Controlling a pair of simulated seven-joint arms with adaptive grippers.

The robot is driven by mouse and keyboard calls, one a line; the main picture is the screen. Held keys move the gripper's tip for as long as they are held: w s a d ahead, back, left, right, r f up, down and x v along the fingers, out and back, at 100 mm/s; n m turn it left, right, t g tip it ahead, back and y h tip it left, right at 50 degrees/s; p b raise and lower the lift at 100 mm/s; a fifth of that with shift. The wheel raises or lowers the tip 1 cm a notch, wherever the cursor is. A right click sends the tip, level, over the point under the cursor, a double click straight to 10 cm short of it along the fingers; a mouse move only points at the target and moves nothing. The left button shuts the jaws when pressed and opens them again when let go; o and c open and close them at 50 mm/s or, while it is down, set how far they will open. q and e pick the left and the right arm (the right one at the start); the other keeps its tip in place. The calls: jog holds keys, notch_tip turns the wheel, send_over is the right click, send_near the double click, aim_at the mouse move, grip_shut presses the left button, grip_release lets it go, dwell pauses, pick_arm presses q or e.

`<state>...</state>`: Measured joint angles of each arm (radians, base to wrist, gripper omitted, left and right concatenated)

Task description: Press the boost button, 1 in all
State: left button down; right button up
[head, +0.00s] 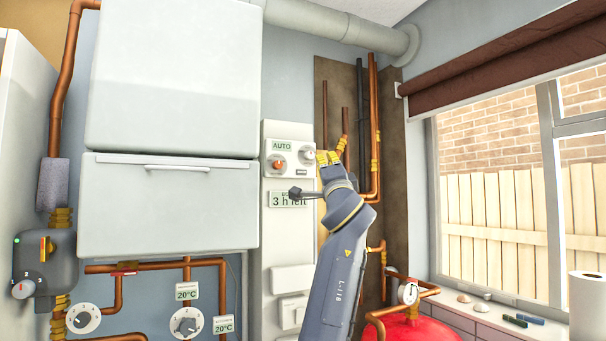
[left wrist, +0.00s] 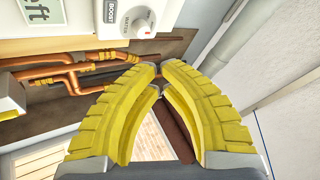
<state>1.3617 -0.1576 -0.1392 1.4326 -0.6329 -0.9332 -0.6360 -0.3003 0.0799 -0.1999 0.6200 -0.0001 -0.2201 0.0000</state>
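The white controller (head: 288,154) is on the wall panel, with an AUTO display, an orange-centred dial (head: 279,164) and a white knob (head: 308,153). A small dark label (head: 301,172) sits low on its face, too small to read. In the left wrist view a dark BOOST label (left wrist: 110,11) shows beside the white knob (left wrist: 139,24); whether the label is itself a button I cannot tell. My left gripper (head: 329,157) is just right of the controller, apparently clear of it. My right gripper is not in view.
A "3 h left" display (head: 290,199) is below the controller. Copper pipes (head: 374,130) run close to the right of my gripper. A white cabinet (head: 170,205) is to the left. A red tank (head: 410,328) and a window ledge are at lower right.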

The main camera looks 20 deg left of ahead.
pick_arm(q)
send_near(306, 161)
jog(key=shift+d+r+x, duration=0.1)
jog(key=shift+d+x, duration=0.05)
jog(key=shift+x, duration=0.7)
jog(key=shift+d+r+x, duration=0.1)
jog(key=shift+r+x, duration=0.05)
jog(key=shift+x, duration=0.65)
jog(key=shift+d+r+x, duration=0.1)
jog(key=shift+d+x, duration=0.05)
jog(key=shift+x, duration=0.7)
jog(key=shift+w+a, duration=0.55)
dwell(1.0)
jog(key=shift+s+d, duration=0.55)
jog(key=shift+s, duration=0.05)
jog(key=shift+d, duration=0.1)
dwell(0.4)
jog(key=shift+s+d, duration=1.6)
jog(key=shift+s, duration=0.25)
